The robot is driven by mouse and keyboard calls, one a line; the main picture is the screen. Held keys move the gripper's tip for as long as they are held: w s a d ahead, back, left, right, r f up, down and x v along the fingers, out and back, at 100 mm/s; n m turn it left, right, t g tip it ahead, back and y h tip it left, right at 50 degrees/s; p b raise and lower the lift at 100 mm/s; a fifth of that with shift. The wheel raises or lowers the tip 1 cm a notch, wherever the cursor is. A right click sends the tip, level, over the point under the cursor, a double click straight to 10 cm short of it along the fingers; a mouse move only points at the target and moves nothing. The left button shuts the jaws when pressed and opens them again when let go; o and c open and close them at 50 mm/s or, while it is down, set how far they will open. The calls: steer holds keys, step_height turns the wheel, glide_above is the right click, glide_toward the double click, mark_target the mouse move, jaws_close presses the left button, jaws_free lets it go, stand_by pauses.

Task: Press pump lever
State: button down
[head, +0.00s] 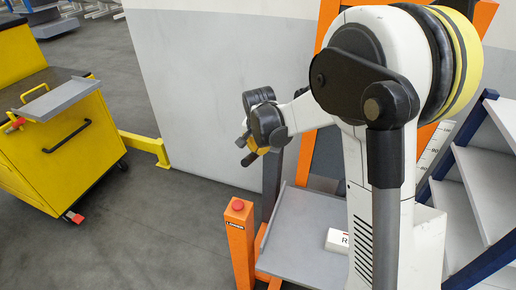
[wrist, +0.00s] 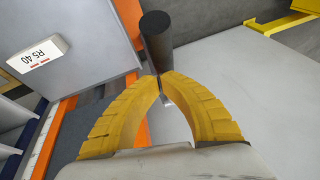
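My gripper (head: 248,158) hangs in front of the orange stacker, to the left of my arm. In the wrist view its two yellow fingers (wrist: 160,76) curve together, with their tips almost meeting and nothing visible held between them. A dark round lever (wrist: 158,42) shows just beyond the fingertips, its blunt end towards the camera. I cannot tell whether the tips touch it. In the head view a dark upright bar (head: 271,184), likely the same lever, shows below and behind my gripper. My arm hides much of the stacker.
A yellow cart (head: 75,150) stands at left, and blue-sided steps (head: 480,180) at right. Floor between cart and post is clear.

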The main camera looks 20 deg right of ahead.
steer(key=shift+s+a+f+b, duration=0.2)
steer(key=shift+s+f+b, duration=0.15)
steer(key=shift+f, duration=0.25)
steer(key=shift+s+a+f+b, duration=0.2)
steer(key=shift+f+b, duration=0.15)
steer(key=shift+f, duration=0.25)
steer(key=s+a+f+b, duration=0.2)
steer(key=f+b, duration=0.5)
steer(key=f, duration=0.6)
steer(key=shift+s+b, duration=0.35)
steer(key=shift+s, duration=0.2)
steer(key=shift+r, duration=0.15)
steer(key=s+a+f+p+v, duration=0.1)
steer(key=s+p+v, duration=0.1)
steer(key=p+v, duration=0.5)
steer(key=v, duration=0.5)
steer(key=shift+s+a+r, duration=0.25)
steer(key=shift+s+r, duration=0.05)
steer(key=shift+s, duration=0.1)
